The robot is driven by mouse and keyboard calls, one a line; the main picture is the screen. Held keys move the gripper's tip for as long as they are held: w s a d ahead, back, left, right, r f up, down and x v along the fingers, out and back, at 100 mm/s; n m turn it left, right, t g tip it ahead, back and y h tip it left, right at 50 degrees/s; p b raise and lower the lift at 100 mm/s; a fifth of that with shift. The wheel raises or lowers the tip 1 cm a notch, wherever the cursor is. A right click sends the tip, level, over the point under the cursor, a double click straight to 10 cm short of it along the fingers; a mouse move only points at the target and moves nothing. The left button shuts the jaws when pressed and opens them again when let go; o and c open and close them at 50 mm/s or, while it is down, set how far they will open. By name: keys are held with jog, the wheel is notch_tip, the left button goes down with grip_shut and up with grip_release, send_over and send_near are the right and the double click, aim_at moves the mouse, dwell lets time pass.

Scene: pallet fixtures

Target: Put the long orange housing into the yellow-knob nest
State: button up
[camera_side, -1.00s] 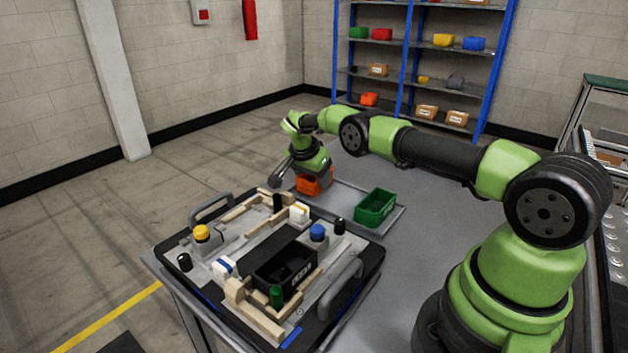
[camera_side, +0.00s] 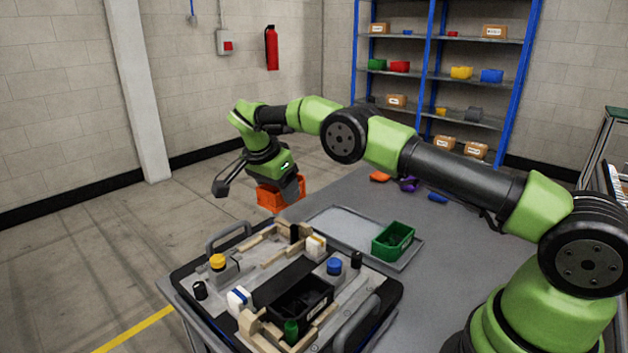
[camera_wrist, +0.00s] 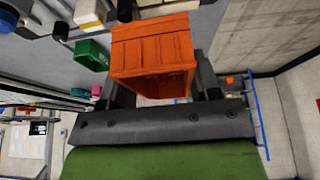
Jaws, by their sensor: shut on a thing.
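The orange housing (camera_side: 280,194) is an open box held in the air beyond the far end of the fixture pallet. It also shows in the wrist view (camera_wrist: 152,50). My gripper (camera_side: 289,187) is shut on it, with dark fingers at both sides of the housing in the wrist view (camera_wrist: 157,84). The yellow knob (camera_side: 217,261) stands at the left of the pallet (camera_side: 183,285). Its nest (camera_side: 247,266) lies beside it, with light wooden rails, and looks empty from here. The nest's near part is partly hidden by a black block.
A black bin (camera_side: 303,296) sits near the blue knob (camera_side: 334,267). A green bin (camera_side: 393,241) stands on the grey tray (camera_side: 338,226); the tray's left part is clear. Upright handles (camera_side: 228,235) and black posts edge the pallet. Small orange, purple and blue pieces lie behind.

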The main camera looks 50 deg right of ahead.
jog(key=a, duration=0.7)
jog(key=shift+s+d+f, duration=0.1)
jog(key=shift+s+f, duration=0.05)
jog(key=shift+f, duration=0.95)
jog(key=shift+s+d+f, duration=0.1)
jog(key=shift+f, duration=1)
jog(key=shift+s+d+f, duration=0.1)
jog(key=shift+s+f, duration=0.05)
jog(key=shift+f, duration=0.95)
jog(key=shift+f, duration=0.4)
jog(key=shift+f, duration=0.5)
jog(key=o, duration=1.1)
jog(key=shift+c, duration=0.2)
jog(key=shift+a, duration=0.1)
notch_tip(320, 180, up, 10)
jog(key=a, duration=0.1)
